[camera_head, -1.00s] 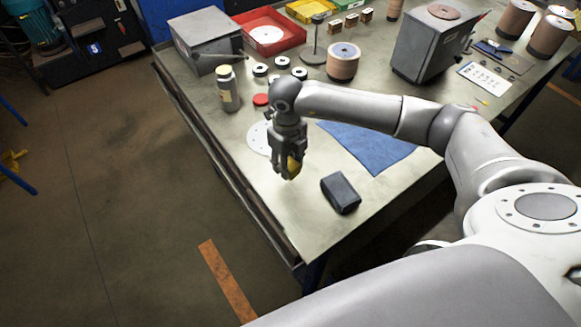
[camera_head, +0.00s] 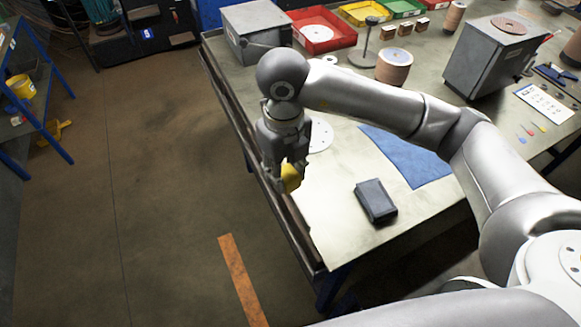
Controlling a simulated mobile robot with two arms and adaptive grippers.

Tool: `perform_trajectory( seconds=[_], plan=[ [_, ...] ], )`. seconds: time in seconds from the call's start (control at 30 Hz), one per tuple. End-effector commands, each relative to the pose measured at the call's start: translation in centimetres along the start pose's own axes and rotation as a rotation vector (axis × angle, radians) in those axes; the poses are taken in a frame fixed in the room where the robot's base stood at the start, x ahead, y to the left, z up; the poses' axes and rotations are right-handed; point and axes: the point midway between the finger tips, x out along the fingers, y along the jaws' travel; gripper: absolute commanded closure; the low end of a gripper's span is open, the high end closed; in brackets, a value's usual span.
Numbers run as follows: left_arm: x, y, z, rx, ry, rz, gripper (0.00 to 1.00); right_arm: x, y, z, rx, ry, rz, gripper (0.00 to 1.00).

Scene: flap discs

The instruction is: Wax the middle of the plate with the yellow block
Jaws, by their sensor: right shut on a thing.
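My right gripper (camera_head: 287,186) is shut on the yellow block (camera_head: 292,177) and points down near the left edge of the bench. Most of the block is hidden between the fingers. A pale round plate with small holes (camera_head: 321,136) lies on the bench, to the right of and beyond the gripper; my right wrist covers its left part. The block shows apart from the plate in the picture; its height above the bench is hard to tell. My left gripper is not in view.
A dark block (camera_head: 376,202) and a blue cloth (camera_head: 408,157) lie on the bench (camera_head: 330,205) right of the gripper. Behind stand a grey box (camera_head: 262,30), a red tray (camera_head: 326,40) and a spool-like stack (camera_head: 394,68). Open floor lies to the left.

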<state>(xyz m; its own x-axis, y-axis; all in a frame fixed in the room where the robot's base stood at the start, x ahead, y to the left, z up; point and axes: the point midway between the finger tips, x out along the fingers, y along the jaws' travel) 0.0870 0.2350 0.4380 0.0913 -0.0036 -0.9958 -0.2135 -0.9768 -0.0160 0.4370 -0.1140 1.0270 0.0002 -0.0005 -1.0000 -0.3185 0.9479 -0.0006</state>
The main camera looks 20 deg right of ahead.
Motion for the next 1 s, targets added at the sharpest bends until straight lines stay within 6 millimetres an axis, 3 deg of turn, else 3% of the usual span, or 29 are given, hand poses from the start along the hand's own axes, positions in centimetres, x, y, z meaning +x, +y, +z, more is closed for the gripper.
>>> perform_trajectory(
  seconds=[0.17,0.2,0.33,0.47,1.0],
  plan=[
    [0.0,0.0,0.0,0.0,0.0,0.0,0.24,0.0,0.0,0.0,0.0,0.0,0.0,0.81],
    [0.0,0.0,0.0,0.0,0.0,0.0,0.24,0.0,0.0,0.0,0.0,0.0,0.0,0.68],
    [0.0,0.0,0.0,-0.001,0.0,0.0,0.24,0.0,0.0,0.0,0.0,0.0,0.0,0.84],
    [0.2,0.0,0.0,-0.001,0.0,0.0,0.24,0.1,-0.4,0.1,0.002,0.0,0.0,0.84],
    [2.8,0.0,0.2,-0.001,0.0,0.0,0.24,0.3,-6.8,1.1,0.004,0.0,-0.001,0.84]
  ],
)
